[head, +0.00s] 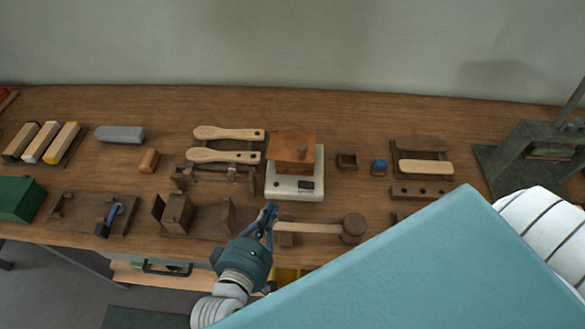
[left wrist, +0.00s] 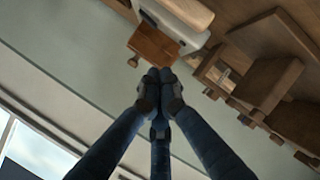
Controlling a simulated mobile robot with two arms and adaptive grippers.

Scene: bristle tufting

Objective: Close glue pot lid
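A copper-brown box with a small knob (head: 292,150) sits on a white scale (head: 294,188) at the middle of the bench. It looks like the glue pot with its lid, but I cannot tell how far the lid is closed. The box also shows in the left wrist view (left wrist: 157,46), with the knob at its lower left. My left gripper (head: 269,208) is in front of the scale, apart from the box. In the left wrist view its blue fingers (left wrist: 159,78) meet at the tips with nothing seen between them. My right gripper is out of view.
A mallet (head: 353,228) lies just right of my left gripper. Pale wooden brush handles (head: 222,156) lie on a rack left of the scale. A dark green press (head: 530,150) stands far right.

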